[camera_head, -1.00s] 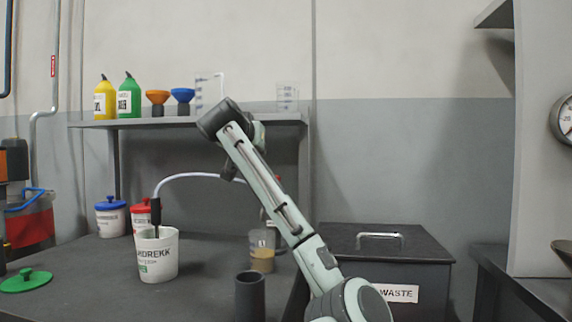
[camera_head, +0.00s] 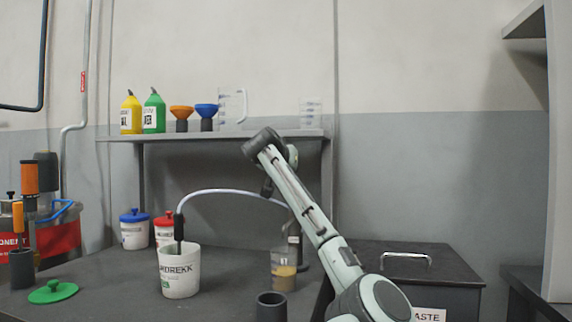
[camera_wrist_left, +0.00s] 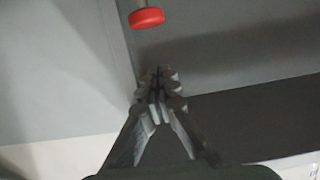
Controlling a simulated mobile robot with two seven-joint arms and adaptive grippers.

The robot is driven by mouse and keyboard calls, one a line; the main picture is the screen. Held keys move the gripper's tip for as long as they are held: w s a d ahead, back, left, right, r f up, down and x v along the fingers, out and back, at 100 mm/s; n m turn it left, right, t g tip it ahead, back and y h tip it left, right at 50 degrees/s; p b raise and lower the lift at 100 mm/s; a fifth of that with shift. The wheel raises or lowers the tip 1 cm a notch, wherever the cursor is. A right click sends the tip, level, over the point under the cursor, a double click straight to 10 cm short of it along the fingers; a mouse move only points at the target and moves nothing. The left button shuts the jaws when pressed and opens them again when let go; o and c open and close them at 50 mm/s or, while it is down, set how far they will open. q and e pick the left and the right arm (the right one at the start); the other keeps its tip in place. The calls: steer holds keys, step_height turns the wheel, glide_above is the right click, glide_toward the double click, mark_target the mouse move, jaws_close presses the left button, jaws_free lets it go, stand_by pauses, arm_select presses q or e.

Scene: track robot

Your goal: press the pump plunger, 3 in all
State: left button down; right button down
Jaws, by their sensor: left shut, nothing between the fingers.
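In the left wrist view a round red knob (camera_wrist_left: 147,17) on a thin rod shows at the top edge; it looks like the pump plunger. My left gripper (camera_wrist_left: 158,80) is shut and empty, with its fingertips apart from the knob in that view. A pale hose (camera_head: 230,191) arches from the white bucket (camera_head: 180,273) towards a clear vessel (camera_head: 284,272) with beige liquid. My arm hides part of the hose's right end, and I cannot make out the plunger there. My right gripper is not seen.
A dark upright tube (camera_head: 271,307) stands near the front of the table. A green lid (camera_head: 53,291) lies at left. Blue-lidded (camera_head: 134,233) and red-lidded (camera_head: 165,233) tubs stand behind. A shelf (camera_head: 250,134) runs above. A waste bin (camera_head: 410,262) stands at right.

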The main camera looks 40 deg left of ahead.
arm_select(q)
steer(key=f, duration=0.1)
steer(key=w+f, duration=0.1)
steer(key=f, duration=0.1)
steer(key=a+f, duration=0.1)
steer(key=shift+w+f, duration=0.2)
steer(key=shift+w, duration=0.1)
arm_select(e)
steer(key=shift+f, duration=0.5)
